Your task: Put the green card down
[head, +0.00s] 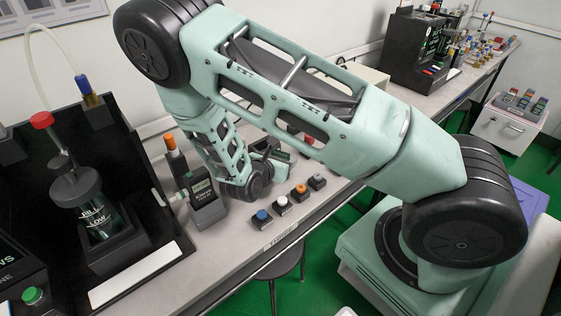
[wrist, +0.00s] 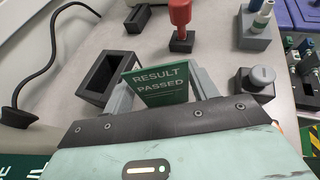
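The green card (wrist: 163,88), printed "RESULT PASSED", stands upright between the two grey fingers of my gripper (wrist: 160,78) in the wrist view. The fingers touch or nearly touch its side edges, and my gripper appears shut on it. Its lower part is hidden behind the gripper body, so I cannot tell whether it touches the bench. In the head view my arm covers most of the gripper, and the card cannot be made out clearly there.
An empty black open-topped holder (wrist: 96,94) lies just left of the card. A red-topped piece (wrist: 180,14) in a black base stands beyond it. A grey knob block (wrist: 262,76) sits to the right. In the head view, several button blocks (head: 282,204) line the bench front and a handheld tester (head: 204,205) stands left.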

